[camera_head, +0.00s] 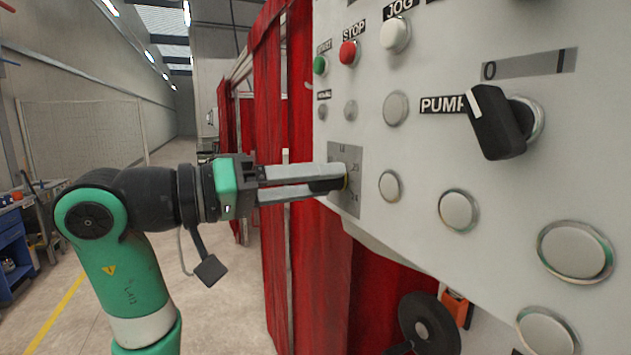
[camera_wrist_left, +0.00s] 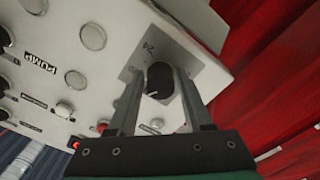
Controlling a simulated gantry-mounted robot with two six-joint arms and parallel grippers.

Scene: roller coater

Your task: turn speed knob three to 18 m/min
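The speed knob (camera_wrist_left: 159,78) is a small black knob with a white pointer line on a grey scale plate (camera_wrist_left: 140,60). In the head view the plate (camera_head: 346,155) sits at the lower left of the panel, and the knob (camera_head: 327,186) is partly hidden by my fingers. My left gripper (camera_head: 318,182) reaches in from the left with one finger on each side of the knob. In the left wrist view the gripper (camera_wrist_left: 158,85) straddles the knob, and a narrow gap shows beside one finger. The exact pointer reading is too small to tell. My right gripper is out of view.
The panel carries a black PUMP switch (camera_head: 495,122), a red STOP button (camera_head: 348,52), a green button (camera_head: 320,65), a white JOG button (camera_head: 394,34) and several round blank caps. A red curtain (camera_head: 285,250) hangs close below and behind my left gripper.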

